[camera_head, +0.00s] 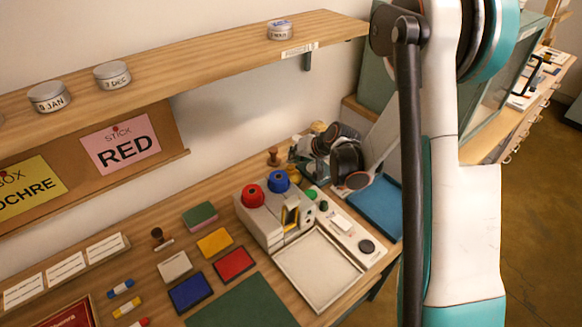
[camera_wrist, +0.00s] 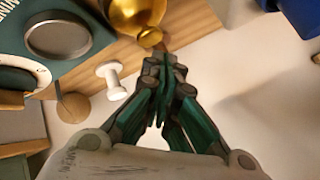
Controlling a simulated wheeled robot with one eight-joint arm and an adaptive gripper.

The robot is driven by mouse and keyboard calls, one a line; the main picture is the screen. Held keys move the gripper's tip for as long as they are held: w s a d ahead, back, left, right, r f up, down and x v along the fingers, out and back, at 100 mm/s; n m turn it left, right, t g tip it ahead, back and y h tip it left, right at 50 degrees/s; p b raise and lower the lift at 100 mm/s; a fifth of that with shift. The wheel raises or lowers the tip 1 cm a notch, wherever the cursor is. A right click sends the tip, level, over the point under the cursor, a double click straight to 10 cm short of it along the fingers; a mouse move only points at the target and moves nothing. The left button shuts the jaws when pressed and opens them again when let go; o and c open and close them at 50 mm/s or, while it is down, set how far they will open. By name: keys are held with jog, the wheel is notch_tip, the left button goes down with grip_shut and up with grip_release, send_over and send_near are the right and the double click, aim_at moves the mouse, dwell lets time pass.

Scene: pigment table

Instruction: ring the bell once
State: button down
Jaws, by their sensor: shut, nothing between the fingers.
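The brass bell (camera_wrist: 136,12) shows at the top of the wrist view, cut off by the picture's edge, with a small brownish knob (camera_wrist: 150,37) at its lower side. My gripper (camera_wrist: 164,66) is shut and empty. Its fingertips lie just below the knob in the picture; I cannot tell whether they touch it. In the head view my wrist and gripper are at the back of the table, beneath the shelf, and the fingertips are hard to make out. The bell is largely hidden or too small to be sure of there.
In the wrist view a white spool-shaped piece (camera_wrist: 111,80) and a round grey lid (camera_wrist: 58,38) are left of my fingers. In the head view, red (camera_head: 252,195) and blue (camera_head: 278,181) rolls, a white tray (camera_head: 318,268) and a blue tray (camera_head: 372,207) stand near my arm.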

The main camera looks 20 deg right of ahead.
aim_at(293, 166)
jog(key=shift+f, duration=0.15)
jog(key=shift+f+b, duration=0.25)
jog(key=shift+b, duration=0.3)
jog(key=shift+f+b, duration=0.55)
jog(key=shift+f, duration=0.05)
dwell(0.7)
jog(key=shift+r, duration=0.1)
jog(key=shift+r+p, duration=0.55)
jog(key=shift+r, duration=0.4)
jog(key=shift+r+p, duration=1.45)
jog(key=shift+r, duration=1)
